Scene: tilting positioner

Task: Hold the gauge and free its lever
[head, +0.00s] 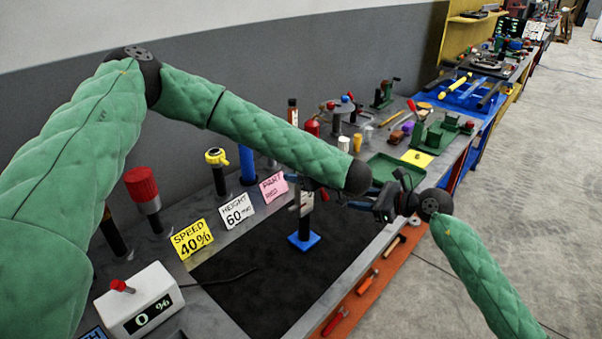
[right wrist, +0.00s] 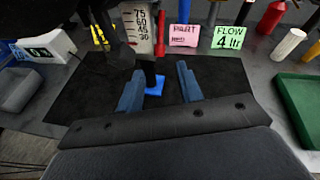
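The gauge stands upright on a blue base (head: 304,241) on the dark mat; its white scale plate (head: 306,204) is partly covered by my left arm. In the right wrist view the scale (right wrist: 138,32) reads 75 down to 30, with a red lever (right wrist: 161,34) along its right side. My left gripper (right wrist: 120,50) is a dark shape at the scale's left; whether it touches or grips the gauge I cannot tell. My right gripper (right wrist: 158,72) is open and empty, its blue fingers apart, short of the gauge; in the head view it (head: 376,199) is right of it.
A box with a red knob (head: 140,301) displays 0 %. Yellow, white and pink note cards (head: 238,210) stand behind the mat. A green tray (head: 396,172) lies at the right. Tools lie on an orange shelf (head: 350,303) along the front. The mat's front is clear.

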